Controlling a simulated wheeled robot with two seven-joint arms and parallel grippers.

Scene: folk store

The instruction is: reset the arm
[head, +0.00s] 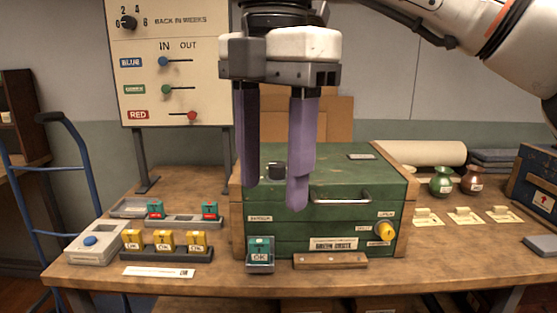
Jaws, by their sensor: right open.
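My right gripper (272,190) hangs at the top middle of the head view, with its arm coming in from the upper right. Its two purple fingers point down and stand apart with nothing between them. The fingers are in front of the green crate (355,185) and hide part of its lid and front. I cannot tell how far the fingertips are from the crate. My left gripper is not in view.
A sign board (175,75) stands behind. A blue hand truck (80,160) is left.

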